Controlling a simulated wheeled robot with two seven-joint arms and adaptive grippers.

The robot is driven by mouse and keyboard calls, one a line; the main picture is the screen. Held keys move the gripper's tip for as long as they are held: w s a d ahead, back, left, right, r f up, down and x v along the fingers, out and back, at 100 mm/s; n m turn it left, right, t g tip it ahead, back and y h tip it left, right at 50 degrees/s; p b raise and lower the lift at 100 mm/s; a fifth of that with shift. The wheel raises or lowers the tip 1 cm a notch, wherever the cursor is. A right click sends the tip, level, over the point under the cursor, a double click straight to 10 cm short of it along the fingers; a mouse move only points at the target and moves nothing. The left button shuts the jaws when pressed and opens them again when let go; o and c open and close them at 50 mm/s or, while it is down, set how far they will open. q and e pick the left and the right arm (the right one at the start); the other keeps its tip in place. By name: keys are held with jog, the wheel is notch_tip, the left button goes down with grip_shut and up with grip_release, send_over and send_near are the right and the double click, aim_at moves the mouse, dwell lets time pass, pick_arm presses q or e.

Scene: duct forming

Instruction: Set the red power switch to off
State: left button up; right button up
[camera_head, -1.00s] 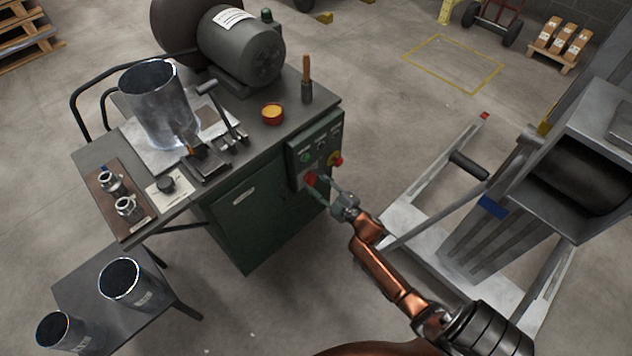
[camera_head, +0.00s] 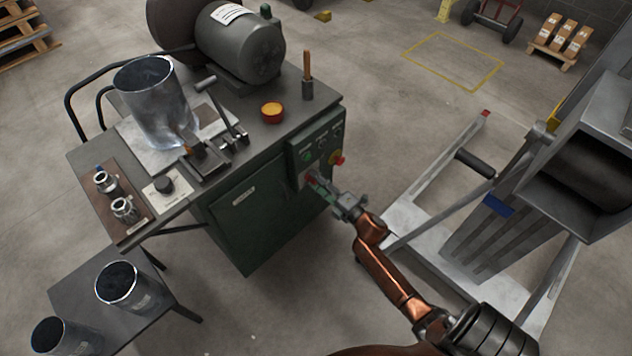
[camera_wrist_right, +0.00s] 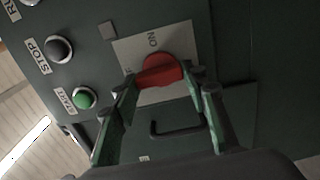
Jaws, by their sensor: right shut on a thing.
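The red power switch (camera_wrist_right: 158,70) is a rotary knob on a pale plate on the green machine's panel. In the wrist view its red grip lies roughly across the picture, with an ON label (camera_wrist_right: 153,40) above it. Another label left of the knob is mostly hidden. My right gripper (camera_wrist_right: 164,80) has its green fingers on both sides of the knob and is shut on it. My left gripper is not in view.
A green START button (camera_wrist_right: 85,98) and a dark STOP button (camera_wrist_right: 59,49) sit near the left finger. A cabinet handle (camera_wrist_right: 178,131) shows between the fingers. A grey metal frame (camera_head: 410,225) stands right of my arm.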

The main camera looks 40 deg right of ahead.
jog(key=shift+f, duration=0.1)
dwell(0.3)
jog(key=o, duration=1.2)
jog(key=shift+c, duration=0.2)
jog(key=s+d, duration=0.1)
jog(key=s, duration=1.1)
